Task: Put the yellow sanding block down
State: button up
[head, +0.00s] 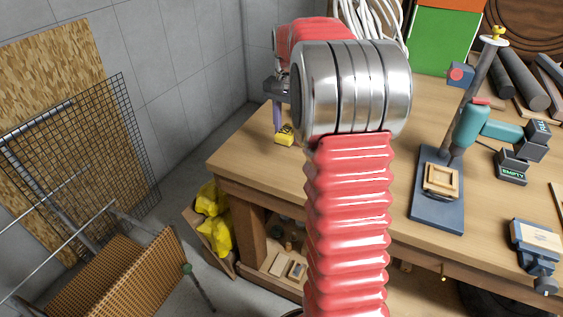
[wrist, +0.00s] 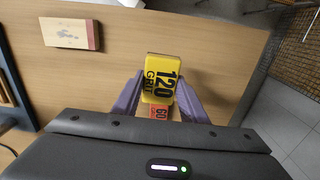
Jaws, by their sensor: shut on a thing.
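The yellow sanding block (wrist: 162,76) is between the two purple fingers of my gripper (wrist: 160,92) in the wrist view, its 120 GRIT face showing. The fingers are shut on its sides. A reddish patch marked 60 shows at its near end; I cannot tell whether it is part of the block. In the head view the block (head: 285,135) shows small and yellow at the fingertips, over the left end of the wooden workbench (head: 255,165). I cannot tell whether its underside touches the bench top. My arm hides part of the bench.
A wooden block with a red end (wrist: 72,34) lies apart on the bench in the wrist view. The bench edge is close on the right there. In the head view a drill stand (head: 437,205), black boxes (head: 512,167) and a vise (head: 536,243) stand farther right.

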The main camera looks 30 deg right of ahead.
jog(key=shift+w+a, duration=0.2)
jog(key=shift+a, duration=0.1)
jog(key=shift+a+f, duration=0.1)
jog(key=shift+f, duration=0.25)
send_over(284, 164)
jog(key=shift+f, duration=2.8)
jog(key=shift+f, duration=1.85)
jog(key=shift+f, duration=0.2)
